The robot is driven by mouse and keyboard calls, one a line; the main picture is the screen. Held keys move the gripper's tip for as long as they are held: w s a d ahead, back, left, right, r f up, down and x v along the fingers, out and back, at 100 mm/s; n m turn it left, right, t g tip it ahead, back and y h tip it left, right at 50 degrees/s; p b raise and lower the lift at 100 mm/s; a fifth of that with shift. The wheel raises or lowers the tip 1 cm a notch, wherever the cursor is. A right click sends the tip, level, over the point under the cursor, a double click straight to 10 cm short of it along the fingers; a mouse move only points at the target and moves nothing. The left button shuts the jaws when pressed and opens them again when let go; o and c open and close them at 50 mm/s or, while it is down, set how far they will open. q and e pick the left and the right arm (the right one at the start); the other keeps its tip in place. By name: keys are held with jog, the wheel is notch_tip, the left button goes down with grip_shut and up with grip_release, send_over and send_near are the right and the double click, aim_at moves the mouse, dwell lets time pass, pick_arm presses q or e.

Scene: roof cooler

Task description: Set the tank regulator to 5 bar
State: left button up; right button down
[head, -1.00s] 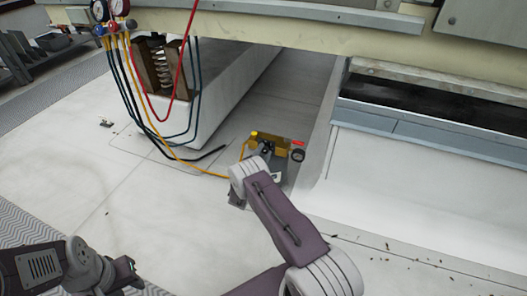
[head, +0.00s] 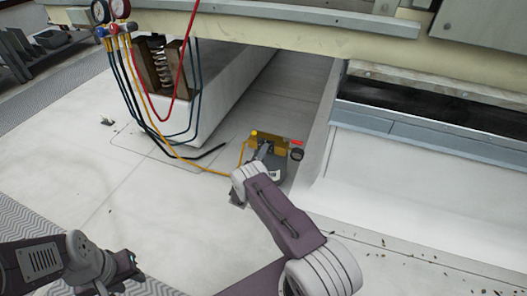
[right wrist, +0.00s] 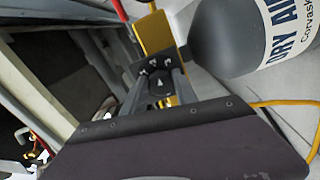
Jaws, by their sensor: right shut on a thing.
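The grey tank (head: 273,168) is low on the roof in the head view, partly behind my right arm. In the right wrist view the tank (right wrist: 232,38) is at the upper right, with a "DRY AIR" label. The brass-yellow regulator (head: 282,139) is at its top end; part of it also shows in the right wrist view (right wrist: 153,30). My right gripper (head: 263,150) is shut on the regulator's black knob (right wrist: 158,82), with its fingers at the knob's sides. The pressure reading is not legible. My left gripper (head: 130,268) is at the lower left, away from the tank.
A yellow hose (head: 205,169) runs from the regulator toward the gauge manifold (head: 115,28) at the upper left, among red and dark hoses. A large unit (head: 430,150) stands to the right. A white curb (head: 225,85) lies behind. The pale floor at left is largely clear.

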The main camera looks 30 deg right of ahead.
jog(key=shift+w+a+f+m+p, duration=0.1)
jog(key=shift+m+p, duration=1.3)
jog(key=shift+m, duration=2.2)
jog(key=shift+w+a+f+m+p, duration=0.1)
jog(key=shift+m+p, duration=1.25)
jog(key=shift+m, duration=2.25)
jog(key=shift+a+m+p, duration=0.1)
jog(key=shift+m+p, duration=1.3)
jog(key=shift+m, duration=2.2)
jog(key=c, duration=1)
grip_release()
